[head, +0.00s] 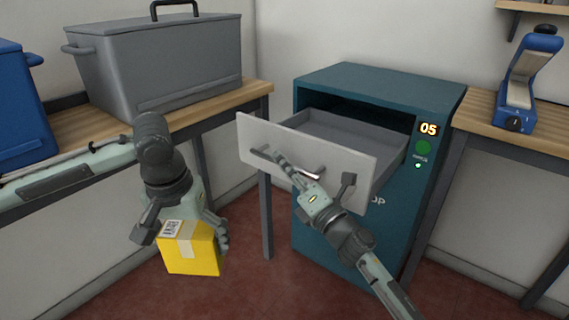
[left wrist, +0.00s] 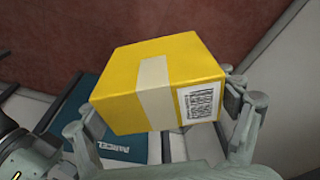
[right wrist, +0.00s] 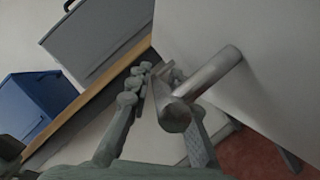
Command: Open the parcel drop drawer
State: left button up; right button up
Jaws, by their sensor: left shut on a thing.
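The parcel drop drawer (head: 245,140) is pulled out of the teal cabinet (head: 335,235), and its grey inside shows empty. Its white front carries a metal bar handle (head: 311,173), also large in the right wrist view (right wrist: 205,75). My right gripper (head: 316,176) is at the drawer front with its fingers spread, and the handle lies by the gap between them. Whether they touch it is unclear. My left gripper (head: 185,228) is shut on a yellow parcel (head: 188,255), held in the air left of the cabinet. The parcel's tape and label show in the left wrist view (left wrist: 125,85).
A large grey lidded bin (head: 165,65) and a blue bin (head: 20,115) stand on the left wooden bench (head: 245,92). A blue device (head: 517,100) stands on the right bench. The cabinet panel shows 05 (head: 428,129) and a green button.

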jog(key=shift+o, duration=0.8)
jog(key=v, duration=1.2)
